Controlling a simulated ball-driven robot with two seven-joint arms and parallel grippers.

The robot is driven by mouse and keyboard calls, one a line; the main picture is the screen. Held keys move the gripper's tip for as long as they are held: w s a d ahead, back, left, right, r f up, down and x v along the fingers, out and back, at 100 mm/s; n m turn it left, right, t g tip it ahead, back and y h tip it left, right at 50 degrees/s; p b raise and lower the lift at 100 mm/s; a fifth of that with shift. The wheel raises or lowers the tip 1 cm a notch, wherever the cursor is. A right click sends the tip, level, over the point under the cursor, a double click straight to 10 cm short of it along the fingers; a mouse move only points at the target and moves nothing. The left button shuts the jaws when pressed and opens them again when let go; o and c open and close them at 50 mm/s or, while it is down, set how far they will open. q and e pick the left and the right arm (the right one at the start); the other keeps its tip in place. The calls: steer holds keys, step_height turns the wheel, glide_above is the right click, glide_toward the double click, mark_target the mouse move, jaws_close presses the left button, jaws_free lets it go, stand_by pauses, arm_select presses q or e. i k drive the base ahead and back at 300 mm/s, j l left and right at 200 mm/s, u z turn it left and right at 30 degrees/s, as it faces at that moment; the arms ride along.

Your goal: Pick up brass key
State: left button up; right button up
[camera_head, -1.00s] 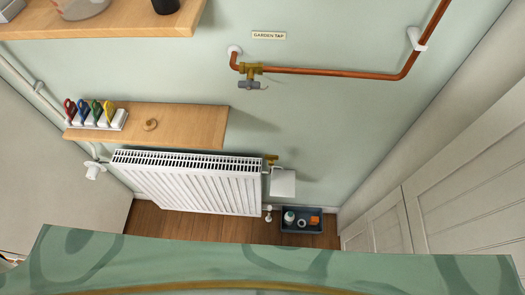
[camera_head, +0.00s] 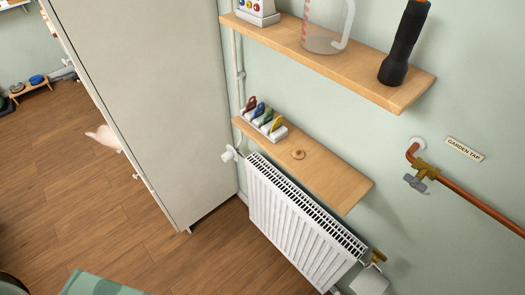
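A small round tan-gold object (camera_head: 298,154) lies on the lower wooden shelf (camera_head: 335,185), right of a white rack (camera_head: 265,125). It may be the brass key, but it is too small to tell. No other key shape is clear in view. The rack holds several coloured-handled items, with red, blue, green and yellow handles. Neither of my grippers is in view.
A white radiator (camera_head: 300,220) hangs under the lower shelf. The upper shelf (camera_head: 330,60) carries a clear jug (camera_head: 328,22) and a black torch (camera_head: 403,45). A tall pale cabinet (camera_head: 150,90) stands left. A garden tap (camera_head: 420,177) is right. Wooden floor (camera_head: 120,210) is open at left.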

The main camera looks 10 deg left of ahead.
mark_target(378, 256)
steer(key=z, duration=1.2)
